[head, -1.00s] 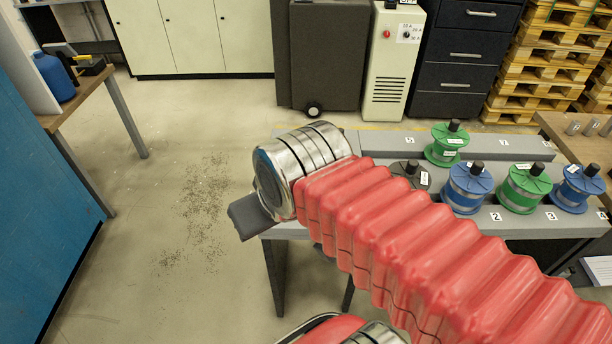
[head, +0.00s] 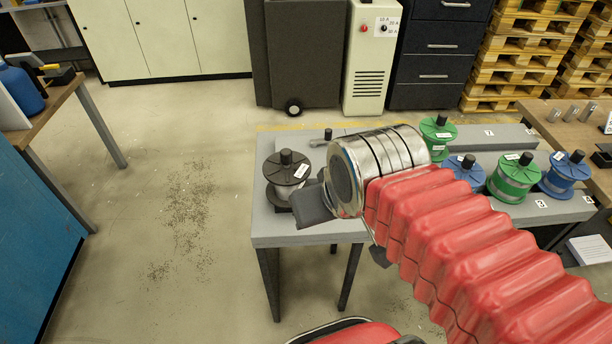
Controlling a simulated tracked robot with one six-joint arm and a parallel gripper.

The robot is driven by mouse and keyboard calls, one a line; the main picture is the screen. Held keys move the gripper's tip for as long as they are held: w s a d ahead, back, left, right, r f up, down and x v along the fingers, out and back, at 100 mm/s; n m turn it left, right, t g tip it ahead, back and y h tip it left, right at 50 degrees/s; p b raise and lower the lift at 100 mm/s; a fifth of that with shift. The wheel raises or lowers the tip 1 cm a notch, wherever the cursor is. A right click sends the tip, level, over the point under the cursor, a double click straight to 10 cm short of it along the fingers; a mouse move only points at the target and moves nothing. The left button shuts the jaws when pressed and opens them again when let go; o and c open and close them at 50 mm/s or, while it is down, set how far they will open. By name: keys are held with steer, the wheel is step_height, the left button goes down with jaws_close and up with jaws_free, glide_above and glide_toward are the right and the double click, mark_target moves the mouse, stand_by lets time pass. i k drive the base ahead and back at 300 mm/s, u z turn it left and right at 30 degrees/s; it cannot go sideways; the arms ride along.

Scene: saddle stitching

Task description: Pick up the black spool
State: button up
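A black spool (head: 287,168) with a dark flange, a white label and a grey winding stands upright at the left end of the grey bench (head: 300,234). My gripper (head: 312,204) is just right of it and nearer the camera, with a dark finger part beside the spool's lower right side. It overlaps the spool's edge in the picture. I cannot tell whether it touches the spool, or whether the fingers are open or shut. My silver wrist and red arm cover the bench's middle.
Green spools (head: 437,135) and (head: 512,178) and blue spools (head: 465,170) and (head: 565,172) stand along the bench to the right. A small dark peg (head: 328,134) is behind my gripper. Open floor (head: 150,200) lies left of the bench.

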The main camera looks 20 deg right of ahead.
mark_target(286, 171)
steer(key=z, duration=1.15)
steer(key=k, duration=0.65)
steer(key=u, duration=0.85)
steer(key=i, duration=1)
steer(key=z, duration=0.05)
